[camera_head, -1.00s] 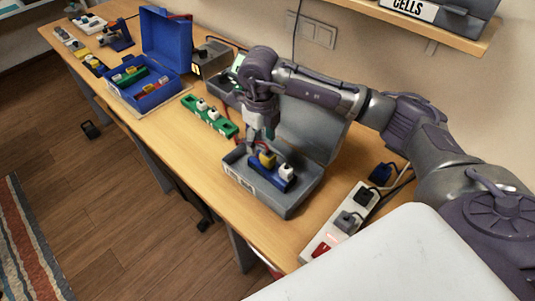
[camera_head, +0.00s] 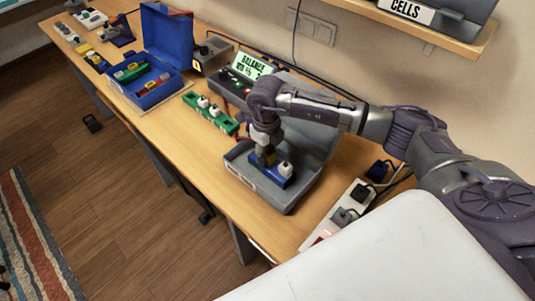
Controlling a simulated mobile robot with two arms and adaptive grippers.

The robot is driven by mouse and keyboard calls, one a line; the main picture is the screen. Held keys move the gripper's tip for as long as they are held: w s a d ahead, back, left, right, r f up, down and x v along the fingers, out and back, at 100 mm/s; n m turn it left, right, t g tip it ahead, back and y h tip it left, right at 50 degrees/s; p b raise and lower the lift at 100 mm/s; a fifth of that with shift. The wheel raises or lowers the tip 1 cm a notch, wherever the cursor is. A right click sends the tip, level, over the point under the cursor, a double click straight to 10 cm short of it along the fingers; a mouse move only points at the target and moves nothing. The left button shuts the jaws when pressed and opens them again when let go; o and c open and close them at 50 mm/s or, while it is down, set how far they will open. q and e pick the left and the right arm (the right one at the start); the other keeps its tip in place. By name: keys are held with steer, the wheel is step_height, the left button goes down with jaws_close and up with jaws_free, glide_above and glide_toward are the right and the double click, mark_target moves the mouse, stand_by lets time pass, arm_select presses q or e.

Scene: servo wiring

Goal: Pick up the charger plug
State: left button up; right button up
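Dark plugs sit at the white power strip (camera_head: 318,241) at the lower right: one grey-black plug (camera_head: 342,217), a black plug (camera_head: 361,193) and a blue-black one (camera_head: 379,170). I cannot tell which is the charger plug. My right gripper (camera_head: 265,156) points down inside the open grey box (camera_head: 287,204), away from the strip. It is at a yellowish piece on a blue block (camera_head: 284,181), beside a white piece (camera_head: 285,169). The fingertips are small and partly hidden, so I cannot tell whether they are closed on it. My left gripper is not in view.
A green block with white pieces (camera_head: 211,113) lies left of the grey box. A charger with a lit screen (camera_head: 252,68) stands behind. A blue open box (camera_head: 165,92) is further left. The wooden table's front edge (camera_head: 212,189) is mostly clear.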

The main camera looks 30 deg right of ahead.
mark_target(267, 151)
jaws_close()
steer(key=shift+r, duration=0.1)
steer(key=shift+w+r+b, duration=0.1)
steer(key=shift+r+b, duration=0.35)
steer(key=shift+r, duration=0.1)
steer(key=r, duration=0.1)
steer(key=r+b, duration=0.1)
steer(key=shift+s+r, duration=0.2)
steer(key=shift+r, duration=0.2)
steer(key=s+a+r+b, duration=0.2)
steer(key=s+r, duration=0.5)
steer(key=s, duration=0.4)
steer(key=shift+a+b, duration=0.15)
steer(key=shift+b, duration=0.6)
steer(key=shift+s, duration=0.1)
